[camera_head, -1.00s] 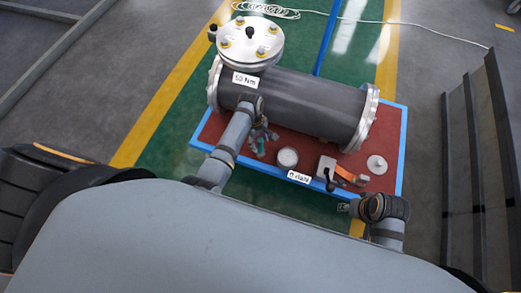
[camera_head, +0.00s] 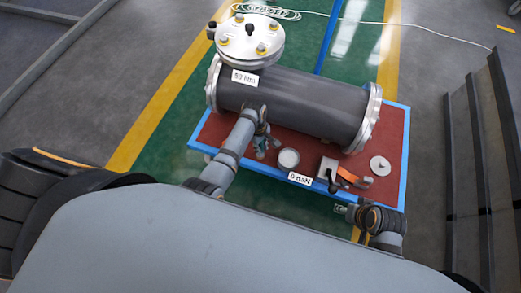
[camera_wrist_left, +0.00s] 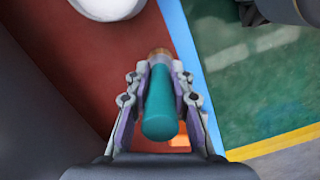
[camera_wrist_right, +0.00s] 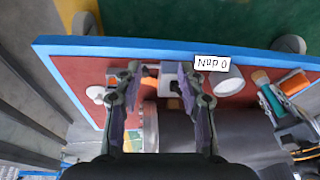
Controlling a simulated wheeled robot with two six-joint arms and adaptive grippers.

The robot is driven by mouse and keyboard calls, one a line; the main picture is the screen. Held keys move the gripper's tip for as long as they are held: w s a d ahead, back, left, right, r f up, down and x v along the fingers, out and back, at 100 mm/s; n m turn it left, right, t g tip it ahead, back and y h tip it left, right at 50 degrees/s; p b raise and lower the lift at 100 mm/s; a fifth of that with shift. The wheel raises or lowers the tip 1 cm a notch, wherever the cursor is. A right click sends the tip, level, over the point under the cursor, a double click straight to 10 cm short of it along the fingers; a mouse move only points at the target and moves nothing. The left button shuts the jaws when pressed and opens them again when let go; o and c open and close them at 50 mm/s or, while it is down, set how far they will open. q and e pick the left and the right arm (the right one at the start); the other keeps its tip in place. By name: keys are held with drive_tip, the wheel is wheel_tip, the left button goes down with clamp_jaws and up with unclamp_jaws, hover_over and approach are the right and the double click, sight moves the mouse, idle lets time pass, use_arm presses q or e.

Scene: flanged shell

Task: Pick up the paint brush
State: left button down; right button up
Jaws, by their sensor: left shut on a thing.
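The paint brush has a teal handle (camera_wrist_left: 160,105) with a copper-coloured band at its far end in the left wrist view. My left gripper (camera_wrist_left: 160,75) is shut on it, with one finger on each side of the handle. In the head view the left gripper (camera_head: 262,145) is over the red table top, in front of the dark cylinder. The brush (camera_wrist_right: 261,79) also shows in the right wrist view, beside the left gripper's fingers. The bristles are hard to make out. My right gripper (camera_wrist_right: 160,72) is open and empty, off the table's front right edge in the head view.
A grey flanged shell (camera_head: 300,101) fills the back of the blue-edged table (camera_head: 398,150). A round metal cup (camera_head: 288,159), a small block with an orange part (camera_head: 345,175) and a white disc (camera_head: 380,165) stand along the front. Dark upright panels (camera_head: 490,150) stand at the right.

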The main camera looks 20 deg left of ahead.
wheel_tip(320, 180, up, 5)
drive_tip(key=d+g+p, duration=0.1)
drive_tip(key=g+p, duration=0.1)
drive_tip(key=p, duration=0.2)
use_arm(q)
drive_tip(key=s+a+r+p, duration=0.4)
drive_tip(key=s+r+p, duration=0.1)
drive_tip(key=s+r, duration=0.8)
drive_tip(key=shift+s, duration=0.2)
use_arm(e)
drive_tip(key=s+d+f, duration=0.2)
drive_tip(key=f, duration=0.8)
drive_tip(key=s+d+f+h, duration=0.1)
drive_tip(key=s+d+f, duration=0.2)
drive_tip(key=f, duration=0.6)
drive_tip(key=shift+f+t+h, duration=0.3)
drive_tip(key=shift+f, duration=0.05)
use_arm(q)
drive_tip(key=shift+p, duration=0.3)
